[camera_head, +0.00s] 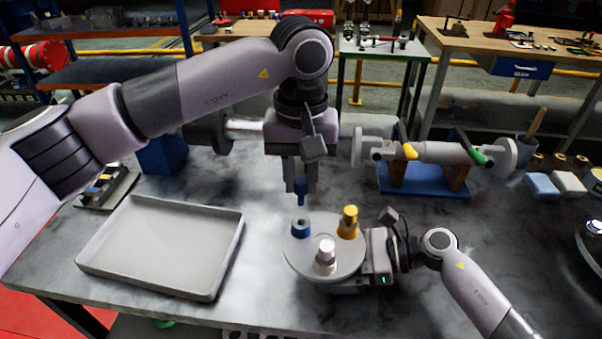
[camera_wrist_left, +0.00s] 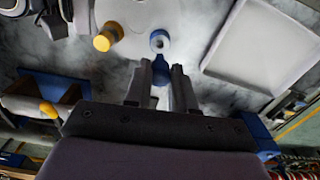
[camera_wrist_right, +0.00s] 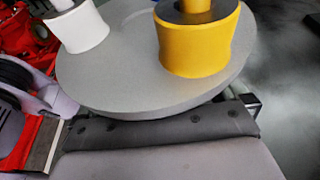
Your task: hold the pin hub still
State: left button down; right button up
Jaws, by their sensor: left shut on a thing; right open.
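The pin hub (camera_head: 316,266) is a round grey disc on the table with blue, white and yellow collars. The white collar (camera_head: 325,260) and yellow collar (camera_head: 347,229) each have a pin of their own colour in them. The blue collar (camera_head: 300,229) has an open hole, also visible in the left wrist view (camera_wrist_left: 159,41). My left gripper (camera_head: 300,185) is shut on a blue pin (camera_wrist_left: 160,72), upright and just above the blue collar. My right gripper (camera_head: 362,270) is open at the disc's right edge; its fingers are mostly hidden by the disc.
A large empty grey tray (camera_head: 160,290) lies left of the hub. A grey shaft (camera_head: 440,152) with yellow and green handles rests on a blue stand (camera_head: 425,183) behind right. Blue and white blocks (camera_head: 568,183) lie far right.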

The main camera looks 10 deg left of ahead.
jog(key=shift+a, duration=0.4)
jog(key=c, duration=0.3)
dwell(0.5)
grip_shut()
dwell(0.5)
